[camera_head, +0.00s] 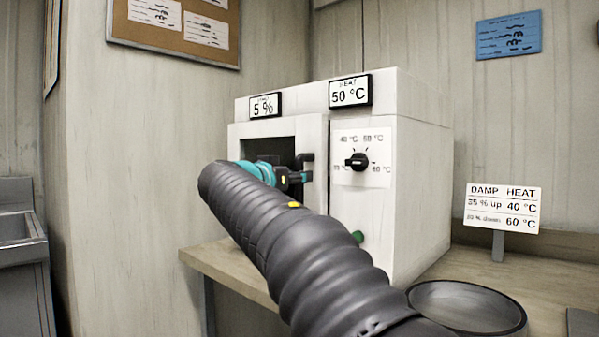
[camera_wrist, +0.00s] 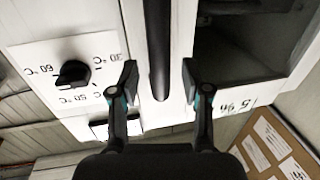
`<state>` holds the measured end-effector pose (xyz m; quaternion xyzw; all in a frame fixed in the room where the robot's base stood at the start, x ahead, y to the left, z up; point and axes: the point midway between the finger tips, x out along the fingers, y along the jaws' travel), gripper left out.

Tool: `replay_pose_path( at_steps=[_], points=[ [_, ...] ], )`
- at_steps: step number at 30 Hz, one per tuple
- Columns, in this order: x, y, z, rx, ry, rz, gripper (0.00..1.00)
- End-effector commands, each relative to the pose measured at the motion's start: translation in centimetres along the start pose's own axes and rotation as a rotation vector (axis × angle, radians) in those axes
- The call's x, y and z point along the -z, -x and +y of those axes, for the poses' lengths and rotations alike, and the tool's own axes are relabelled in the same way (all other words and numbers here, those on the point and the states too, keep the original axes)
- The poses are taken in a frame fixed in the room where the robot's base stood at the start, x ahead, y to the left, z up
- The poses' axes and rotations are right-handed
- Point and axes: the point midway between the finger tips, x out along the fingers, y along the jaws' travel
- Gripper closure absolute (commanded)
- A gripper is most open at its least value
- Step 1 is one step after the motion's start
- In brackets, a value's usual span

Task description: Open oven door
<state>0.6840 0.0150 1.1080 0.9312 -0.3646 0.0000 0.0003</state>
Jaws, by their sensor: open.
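The white oven (camera_head: 420,190) stands on a wooden bench. Its door (camera_head: 313,134) is at the left of the front, around a dark recess (camera_head: 275,150); I cannot tell if this is a window or an opening. A black bar handle (camera_head: 307,158) is on the door's right side, largely hidden by my arm. My gripper (camera_head: 296,177) is open at the handle. In the wrist view, the handle (camera_wrist: 158,45) runs between the two open fingertips (camera_wrist: 160,78), with a visible gap on each side. The door looks flush with the front.
Right of the door are a temperature knob (camera_head: 357,161) and a green button (camera_head: 358,237).

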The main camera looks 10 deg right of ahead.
Motion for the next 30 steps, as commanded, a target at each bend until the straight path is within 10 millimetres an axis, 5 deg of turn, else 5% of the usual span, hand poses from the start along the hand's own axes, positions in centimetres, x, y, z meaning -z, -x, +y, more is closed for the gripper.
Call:
replay_pose_path(
  at_steps=[6,16,17,22,30],
  points=[
    [0.1,-2.0,0.0,-0.001,0.0,0.0,0.53],
    [0.0,-2.3,0.0,0.0,0.0,0.0,0.53],
    [0.0,-2.3,0.0,0.0,0.0,0.0,0.55],
    [0.0,-2.3,0.0,0.0,0.0,0.0,0.98],
    [0.0,-2.3,0.0,-0.001,0.0,0.0,1.0]
  ],
)
